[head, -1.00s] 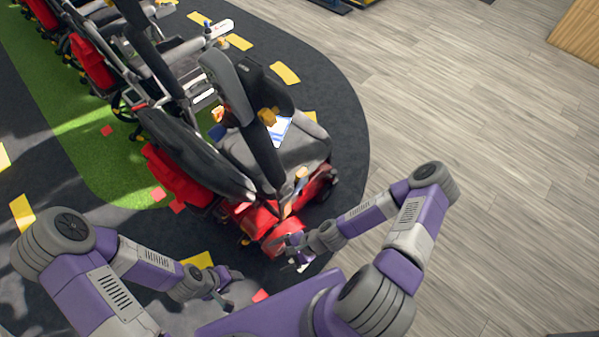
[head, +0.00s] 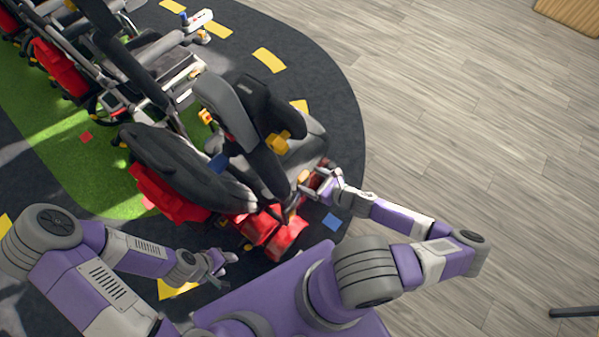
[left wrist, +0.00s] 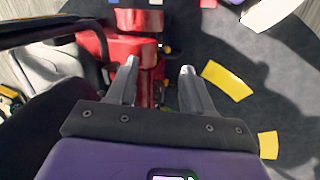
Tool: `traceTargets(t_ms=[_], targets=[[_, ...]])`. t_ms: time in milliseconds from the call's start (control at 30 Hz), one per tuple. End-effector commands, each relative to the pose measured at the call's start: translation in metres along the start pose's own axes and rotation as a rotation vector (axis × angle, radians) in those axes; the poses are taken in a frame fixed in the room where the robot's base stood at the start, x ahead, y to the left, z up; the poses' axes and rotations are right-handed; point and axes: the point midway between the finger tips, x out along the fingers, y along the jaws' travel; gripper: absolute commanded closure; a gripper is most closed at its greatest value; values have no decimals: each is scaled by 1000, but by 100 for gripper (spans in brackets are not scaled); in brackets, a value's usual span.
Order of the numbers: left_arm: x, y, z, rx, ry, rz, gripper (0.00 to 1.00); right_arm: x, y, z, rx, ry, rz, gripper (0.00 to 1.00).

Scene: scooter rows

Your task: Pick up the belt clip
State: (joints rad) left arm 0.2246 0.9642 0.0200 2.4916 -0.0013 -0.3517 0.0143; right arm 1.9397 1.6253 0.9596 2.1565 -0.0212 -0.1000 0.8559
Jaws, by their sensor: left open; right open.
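I cannot pick out the belt clip for certain. A small tan-orange piece (head: 303,177) lies by the nearest scooter's right side, close to my right gripper (head: 314,189); it is too small to identify. My right gripper is open beside the scooter's seat (head: 300,150), and its fingertips are partly lost against the scooter. My left gripper (head: 226,266) is open and empty, low in front of the scooter's red front (head: 275,235). In the left wrist view its two fingers (left wrist: 159,72) are apart, with the red scooter part (left wrist: 125,48) beyond them.
Scooters with black seats and handles stand in a row to the upper left. A yellow-orange piece (head: 279,143) sits on the nearest one. Yellow floor patches (head: 269,60) and a blue square (head: 332,221) lie on the dark mat. The wooden floor (head: 460,120) at right is mostly clear.

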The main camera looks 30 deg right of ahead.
Motion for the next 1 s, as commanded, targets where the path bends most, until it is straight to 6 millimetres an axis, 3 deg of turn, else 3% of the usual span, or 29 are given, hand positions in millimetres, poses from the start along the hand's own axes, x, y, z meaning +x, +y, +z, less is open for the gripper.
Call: traceTargets(t_ms=[400, 700, 1000], targets=[[20, -8, -1, -1, 1, 0, 49, 57, 3, 2, -3, 0, 4, 15], [20, -8, -1, 0, 1, 0, 49, 61, 2, 3, -3, 1, 3, 15], [20, -8, -1, 0, 1, 0, 49, 61, 3, 3, -3, 1, 3, 61]])
